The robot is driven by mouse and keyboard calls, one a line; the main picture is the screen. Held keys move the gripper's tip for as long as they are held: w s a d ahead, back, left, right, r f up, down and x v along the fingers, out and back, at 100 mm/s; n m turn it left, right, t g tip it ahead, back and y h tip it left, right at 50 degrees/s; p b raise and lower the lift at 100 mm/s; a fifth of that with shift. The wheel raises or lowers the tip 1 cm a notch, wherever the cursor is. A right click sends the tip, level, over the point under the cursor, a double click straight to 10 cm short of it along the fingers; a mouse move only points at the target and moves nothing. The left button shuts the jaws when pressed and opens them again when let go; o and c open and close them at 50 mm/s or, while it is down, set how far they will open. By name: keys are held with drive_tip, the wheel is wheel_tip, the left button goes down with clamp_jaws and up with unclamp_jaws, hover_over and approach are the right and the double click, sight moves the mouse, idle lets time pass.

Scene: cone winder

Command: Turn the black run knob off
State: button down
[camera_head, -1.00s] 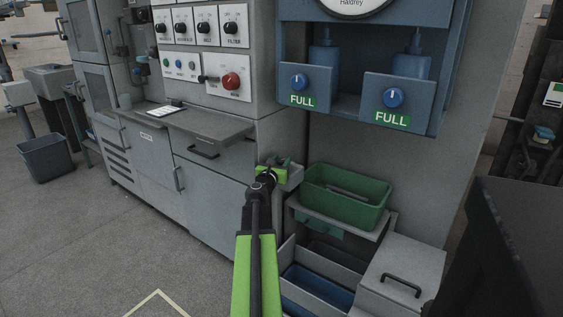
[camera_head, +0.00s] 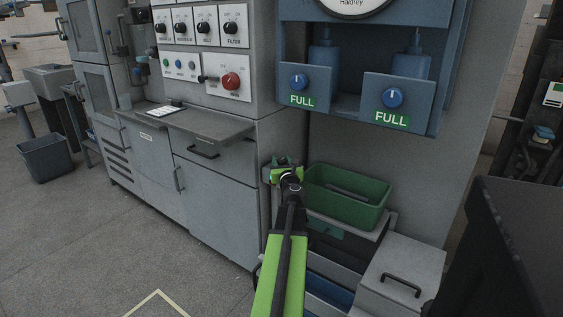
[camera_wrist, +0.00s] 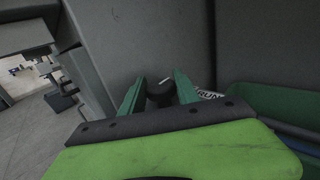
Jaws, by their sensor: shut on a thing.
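The black run knob (camera_wrist: 160,92) shows in the wrist view, dark and round with a white pointer line on its face. The green fingers of my gripper (camera_wrist: 157,84) stand on both sides of it and are shut on it. A white label reading RUN (camera_wrist: 208,94) is just right of the knob, partly covered by the right finger. In the head view my gripper (camera_head: 286,162) is by the cabinet's corner, left of the green bin. The knob cannot be made out in that view.
The green bin (camera_head: 318,196) is close to my gripper's right. Drawers and a grey box (camera_head: 405,262) stand below it. A grey shelf (camera_head: 215,124) juts out to the left. Blue FULL dials (camera_head: 299,82) are above. Floor at the left is open.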

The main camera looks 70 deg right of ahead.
sight(283, 162)
drive_tip(key=shift+d, duration=0.1)
drive_tip(key=c, duration=0.9)
unclamp_jaws()
drive_tip(key=v, duration=0.7)
drive_tip(key=shift+s+a, duration=0.25)
drive_tip(key=shift+a, duration=0.05)
